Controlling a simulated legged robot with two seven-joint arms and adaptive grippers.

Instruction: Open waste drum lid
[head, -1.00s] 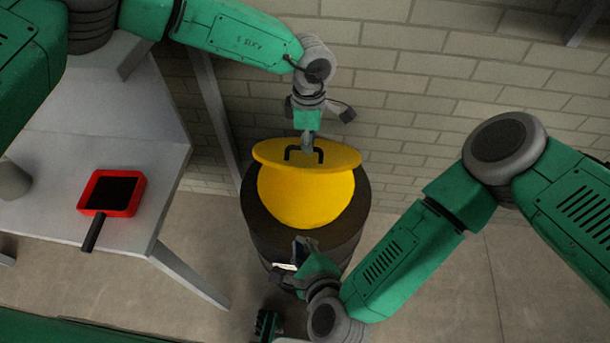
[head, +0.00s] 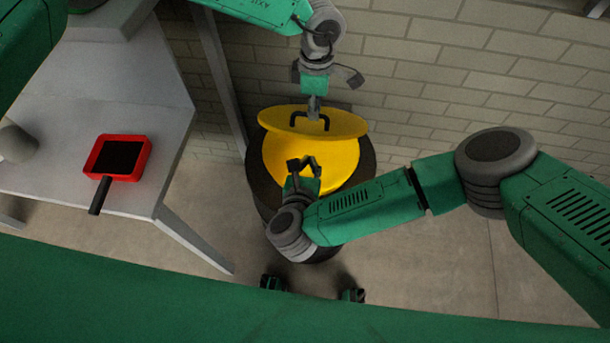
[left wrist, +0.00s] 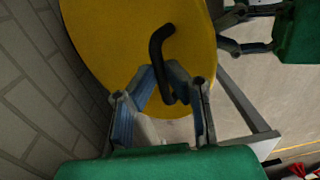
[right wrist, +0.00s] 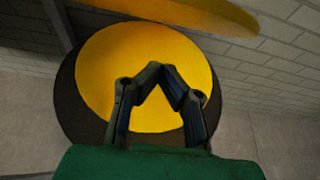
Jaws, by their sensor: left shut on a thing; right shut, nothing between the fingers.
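The waste drum (head: 262,195) stands on the floor by the brick wall, dark-sided with a yellow round top area inside its dark rim. Its yellow lid (head: 345,122) is tilted up at the drum's far side. My left gripper (head: 314,106) is shut on the black lid handle (head: 324,119); the handle also shows in the left wrist view (left wrist: 158,45). My right gripper (head: 304,164) is shut and empty, in front of the yellow area below the lid. In the right wrist view its fingertips (right wrist: 162,72) meet before the yellow surface; contact cannot be told.
A grey table (head: 110,75) stands left of the drum, with a red square pan (head: 119,158) with a dark handle and a grey rounded object (head: 16,144) on it. A brick wall (head: 450,70) rises behind the drum. Bare floor (head: 430,260) lies to its right.

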